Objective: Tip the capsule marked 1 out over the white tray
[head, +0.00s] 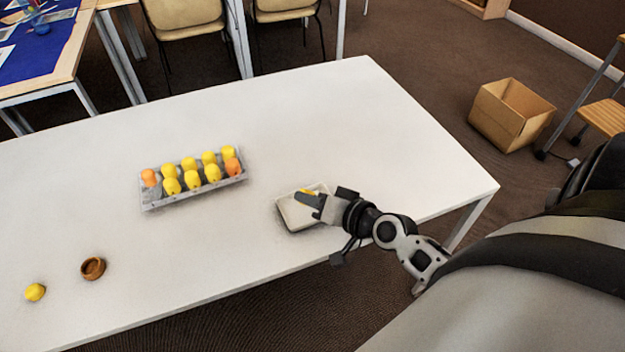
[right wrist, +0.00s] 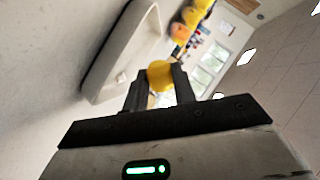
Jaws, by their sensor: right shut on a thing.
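My right gripper (head: 308,199) is over the white tray (head: 290,217), shut on a yellow capsule (right wrist: 160,74). In the right wrist view the capsule sits between the two fingertips (right wrist: 158,88); in the head view only a bit of yellow shows by the fingers. I cannot read any number on it. The tray also shows in the right wrist view (right wrist: 110,62), beside the capsule and apart from it. A small pale lump (right wrist: 121,77) shows at the tray there; I cannot tell what it is. My left gripper is out of view.
A grey rack (head: 160,203) with several yellow and orange capsules stands left of the tray. A small brown bowl (head: 93,268) and a loose yellow piece (head: 35,292) lie at the left front of the white table (head: 350,120). The table's far right is clear.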

